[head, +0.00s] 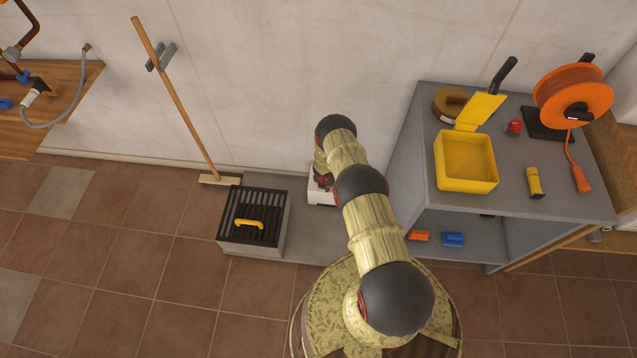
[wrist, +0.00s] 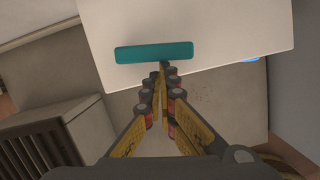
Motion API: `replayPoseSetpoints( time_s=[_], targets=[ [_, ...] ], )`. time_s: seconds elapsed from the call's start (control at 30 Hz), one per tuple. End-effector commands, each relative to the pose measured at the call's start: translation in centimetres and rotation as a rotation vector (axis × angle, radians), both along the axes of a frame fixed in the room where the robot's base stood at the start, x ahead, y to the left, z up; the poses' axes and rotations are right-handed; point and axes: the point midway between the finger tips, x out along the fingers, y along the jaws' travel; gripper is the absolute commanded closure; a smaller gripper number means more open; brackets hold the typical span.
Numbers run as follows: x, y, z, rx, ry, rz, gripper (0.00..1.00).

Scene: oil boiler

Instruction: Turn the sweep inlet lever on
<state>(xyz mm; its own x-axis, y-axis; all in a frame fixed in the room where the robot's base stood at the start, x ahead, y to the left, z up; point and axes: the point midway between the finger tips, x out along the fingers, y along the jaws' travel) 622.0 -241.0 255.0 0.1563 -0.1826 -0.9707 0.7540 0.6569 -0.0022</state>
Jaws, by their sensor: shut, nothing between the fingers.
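A flat teal bar (wrist: 135,54), which may be the sweep inlet lever, lies crosswise on a white surface (wrist: 235,30) in the wrist view. No marking shows which lever it is. My gripper (wrist: 163,72) is shut and empty, its tips at the bar's lower edge in the picture; I cannot tell whether they touch it. In the head view a white box (head: 321,197) stands low by the wall, partly hidden by my arm. The teal bar and my fingertips are hidden there.
A grey box with a black grate (head: 255,215) and yellow handle stands left of my arm; it also shows in the wrist view (wrist: 50,135). A broom (head: 180,100) leans on the wall. A grey workbench (head: 520,210) with tools is at right. Floor at left is clear.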

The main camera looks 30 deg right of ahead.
Motion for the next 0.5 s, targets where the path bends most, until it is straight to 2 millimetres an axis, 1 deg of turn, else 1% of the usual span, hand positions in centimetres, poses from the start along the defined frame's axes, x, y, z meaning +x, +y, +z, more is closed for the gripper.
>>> replayPoseSetpoints(
  time_s=[0.17, 0.5],
  targets=[
    [0.22, -0.08, -0.13, -0.001, -0.003, 0.057, 1.00],
    [0.47, -0.19, 0.05, -0.002, -0.006, 0.058, 1.00]
  ],
)
